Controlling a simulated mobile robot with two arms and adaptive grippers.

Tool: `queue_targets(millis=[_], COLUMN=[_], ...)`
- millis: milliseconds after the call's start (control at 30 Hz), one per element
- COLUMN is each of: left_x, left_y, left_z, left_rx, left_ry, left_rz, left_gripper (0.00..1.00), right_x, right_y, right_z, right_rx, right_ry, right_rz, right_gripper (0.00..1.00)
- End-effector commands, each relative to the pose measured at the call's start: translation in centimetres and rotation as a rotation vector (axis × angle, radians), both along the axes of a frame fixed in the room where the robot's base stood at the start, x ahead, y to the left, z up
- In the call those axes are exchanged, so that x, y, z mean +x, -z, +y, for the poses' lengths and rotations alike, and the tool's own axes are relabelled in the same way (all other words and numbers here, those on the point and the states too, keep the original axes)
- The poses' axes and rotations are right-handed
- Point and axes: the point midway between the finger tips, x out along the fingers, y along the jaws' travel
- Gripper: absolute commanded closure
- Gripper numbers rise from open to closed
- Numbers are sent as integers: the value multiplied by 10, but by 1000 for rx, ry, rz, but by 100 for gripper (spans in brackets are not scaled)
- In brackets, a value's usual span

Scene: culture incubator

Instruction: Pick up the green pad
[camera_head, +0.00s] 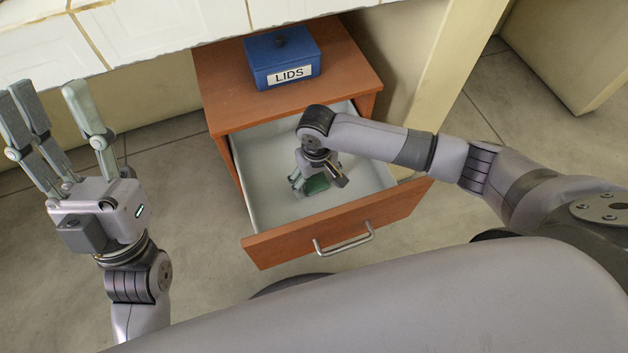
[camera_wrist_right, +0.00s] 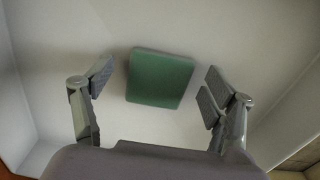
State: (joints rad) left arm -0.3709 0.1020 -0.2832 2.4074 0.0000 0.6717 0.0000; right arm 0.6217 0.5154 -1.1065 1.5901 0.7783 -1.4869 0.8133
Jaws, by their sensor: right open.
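The green pad (camera_wrist_right: 160,79) is a flat square lying on the white floor of the open drawer (camera_head: 268,205). In the head view the pad (camera_head: 317,185) is partly hidden by my right gripper (camera_head: 316,186). My right gripper reaches down into the drawer over the pad. In the right wrist view its open fingers (camera_wrist_right: 160,95) stand on either side of the pad, with a gap on both sides. My left gripper (camera_head: 62,125) is raised over the floor at the left, fingers spread and pointing up, with nothing between them.
A blue box marked LIDS (camera_head: 284,60) stands on top of the wooden cabinet (camera_head: 225,88). The drawer's walls surround my right gripper, and its wooden front with a metal handle (camera_head: 344,241) faces me. The drawer around the pad looks clear.

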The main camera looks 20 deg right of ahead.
Motion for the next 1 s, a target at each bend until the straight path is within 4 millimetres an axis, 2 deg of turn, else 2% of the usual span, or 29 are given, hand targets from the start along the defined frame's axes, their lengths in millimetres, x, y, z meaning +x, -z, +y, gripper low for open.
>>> queue_targets(millis=[233,833,1000], left_x=[-2,-1,-1], left_y=[-1,-1,-1], left_z=[0,0,0], left_rx=[-3,-2,-2], left_ry=[1,0,0], left_rz=[-8,-8,-8], left_gripper=[58,58,58], right_x=[0,0,0], right_y=[0,0,0], right_z=[0,0,0], right_rx=[0,0,0], right_ry=[0,0,0], right_rz=[0,0,0], right_gripper=[22,61,61])
